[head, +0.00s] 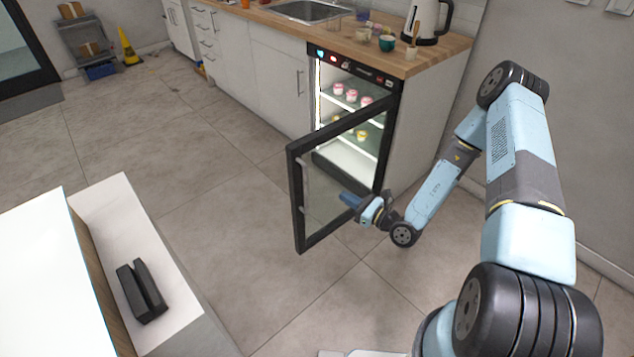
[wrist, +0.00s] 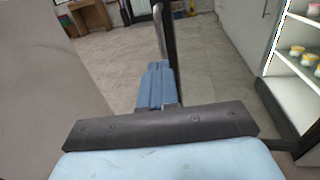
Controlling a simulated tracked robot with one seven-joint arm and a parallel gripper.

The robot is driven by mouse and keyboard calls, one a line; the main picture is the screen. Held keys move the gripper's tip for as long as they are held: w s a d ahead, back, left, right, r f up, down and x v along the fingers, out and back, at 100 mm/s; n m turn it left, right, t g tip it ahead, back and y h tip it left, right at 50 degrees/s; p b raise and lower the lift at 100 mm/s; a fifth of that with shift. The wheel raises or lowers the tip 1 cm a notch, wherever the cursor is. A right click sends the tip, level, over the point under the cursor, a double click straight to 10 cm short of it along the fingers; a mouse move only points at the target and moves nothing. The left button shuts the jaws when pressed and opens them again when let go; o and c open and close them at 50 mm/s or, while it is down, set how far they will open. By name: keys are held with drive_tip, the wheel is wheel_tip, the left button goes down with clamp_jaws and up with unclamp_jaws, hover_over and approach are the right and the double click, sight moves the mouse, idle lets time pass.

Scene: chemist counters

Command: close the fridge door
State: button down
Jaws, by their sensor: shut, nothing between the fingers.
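The fridge (head: 350,65) is built in under the counter, lit inside, with small pots on its shelves. Its glass door (head: 296,200) has a black frame and stands wide open, swung out into the room. My gripper (head: 347,199) is shut and empty, at the outer right side of the door's lower part in the head view. In the wrist view my gripper's fingers (wrist: 155,85) point toward the door's edge and its grey handle (wrist: 160,30). I cannot tell whether the fingers touch the door. The lit fridge shelves (wrist: 300,65) show at the right of the wrist view.
The wooden counter (head: 430,62) above the fridge holds a kettle (head: 428,20) and cups. The tiled floor around the door is clear.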

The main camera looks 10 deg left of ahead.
drive_tip(key=x, duration=1.4)
